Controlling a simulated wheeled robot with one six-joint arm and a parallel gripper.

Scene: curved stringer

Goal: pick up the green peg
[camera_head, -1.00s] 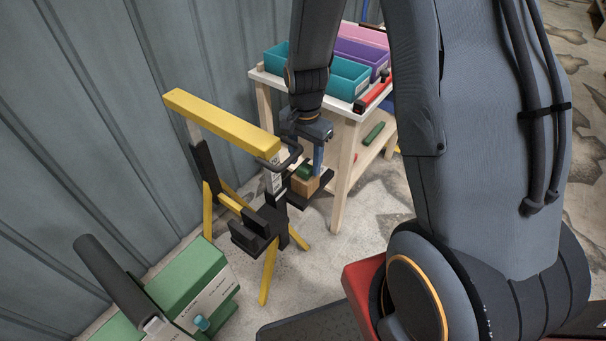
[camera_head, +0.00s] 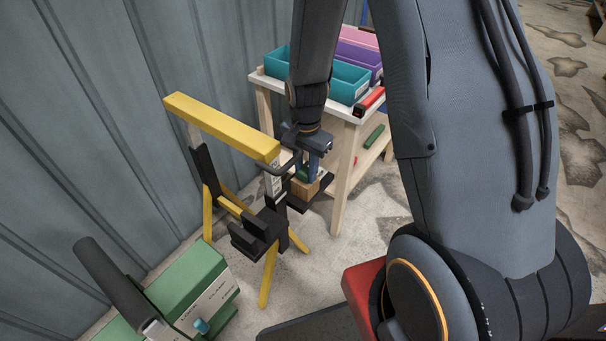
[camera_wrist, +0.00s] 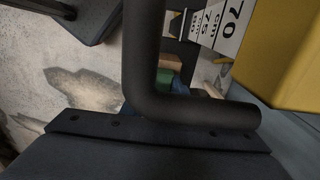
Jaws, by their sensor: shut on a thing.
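The green peg (camera_head: 302,174) stands at a tan wooden block (camera_head: 304,187) on the black bracket of a yellow-topped stand. My gripper (camera_head: 308,171) reaches down to it, with its blue fingers shut on the peg. The peg is mostly hidden by the fingers in the head view. In the wrist view a small piece of the green peg (camera_wrist: 165,78) shows beside the wooden block (camera_wrist: 171,64), partly covered by a dark bent bar. I cannot tell whether the peg is clear of the block.
The stand's yellow beam (camera_head: 220,126) and its scale-marked post are close to my gripper. A white table (camera_head: 338,109) with teal and purple bins is just behind. Another green piece (camera_head: 373,136) lies on its lower shelf. A green case (camera_head: 190,285) is at front left.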

